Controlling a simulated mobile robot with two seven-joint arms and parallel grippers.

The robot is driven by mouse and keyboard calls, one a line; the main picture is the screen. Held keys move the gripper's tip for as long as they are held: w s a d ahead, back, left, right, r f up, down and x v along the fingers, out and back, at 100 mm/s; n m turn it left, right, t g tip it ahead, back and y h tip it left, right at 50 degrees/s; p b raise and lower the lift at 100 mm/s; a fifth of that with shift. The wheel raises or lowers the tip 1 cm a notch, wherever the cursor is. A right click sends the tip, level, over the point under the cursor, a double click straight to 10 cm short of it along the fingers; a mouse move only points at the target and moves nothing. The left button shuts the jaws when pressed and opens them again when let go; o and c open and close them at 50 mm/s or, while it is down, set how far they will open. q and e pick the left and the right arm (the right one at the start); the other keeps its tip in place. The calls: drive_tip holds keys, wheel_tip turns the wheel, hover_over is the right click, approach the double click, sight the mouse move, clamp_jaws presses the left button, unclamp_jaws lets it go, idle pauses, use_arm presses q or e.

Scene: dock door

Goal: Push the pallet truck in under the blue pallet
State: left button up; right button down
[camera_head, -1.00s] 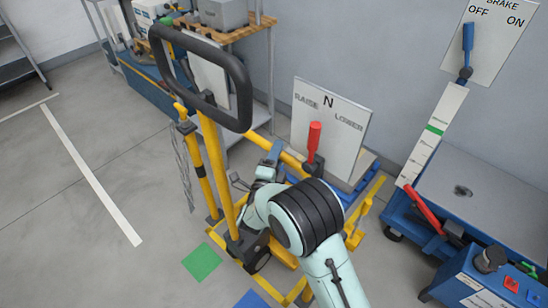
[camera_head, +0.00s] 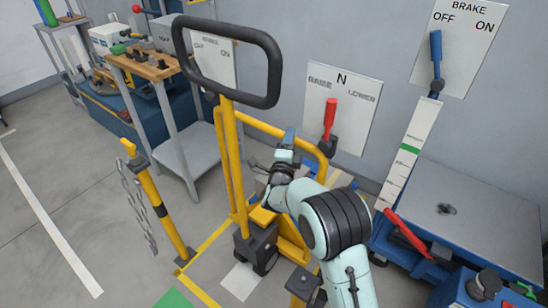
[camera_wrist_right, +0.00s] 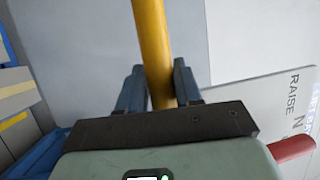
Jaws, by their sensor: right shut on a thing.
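The pallet truck (camera_head: 233,165) is a yellow upright frame with a black loop handle (camera_head: 276,72), and a dark wheel low down. My right gripper (camera_head: 289,138) is shut on the truck's yellow bar. In the right wrist view the yellow bar (camera_wrist_right: 152,45) runs between the two blue fingers of the gripper (camera_wrist_right: 158,78). Only small blue patches show low behind my right arm; I cannot tell whether they are the blue pallet. The truck's forks are hidden. My left gripper is not in view.
A yellow post (camera_head: 160,207) with a chain stands left of the truck. Behind it is a grey bench (camera_head: 185,140). A RAISE/LOWER panel (camera_head: 357,115) with a red lever stands behind the bar. A blue-framed lift table (camera_head: 470,200) is at right. Left floor is open.

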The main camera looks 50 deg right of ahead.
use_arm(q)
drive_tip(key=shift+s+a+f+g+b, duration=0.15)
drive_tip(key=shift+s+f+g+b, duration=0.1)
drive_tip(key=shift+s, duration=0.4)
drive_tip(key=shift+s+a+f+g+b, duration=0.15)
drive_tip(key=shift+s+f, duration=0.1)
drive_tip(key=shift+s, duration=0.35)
use_arm(e)
drive_tip(key=shift+w+d+r, duration=0.1)
drive_tip(key=shift+w+d, duration=0.05)
drive_tip(key=shift+d, duration=2.5)
drive_tip(key=c, duration=1.2)
unclamp_jaws()
drive_tip(key=o, duration=0.4)
drive_tip(key=shift+d, duration=0.1)
drive_tip(key=shift+c, duration=0.2)
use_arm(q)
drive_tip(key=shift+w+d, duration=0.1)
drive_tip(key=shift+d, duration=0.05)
use_arm(e)
drive_tip(key=shift+w, duration=0.1)
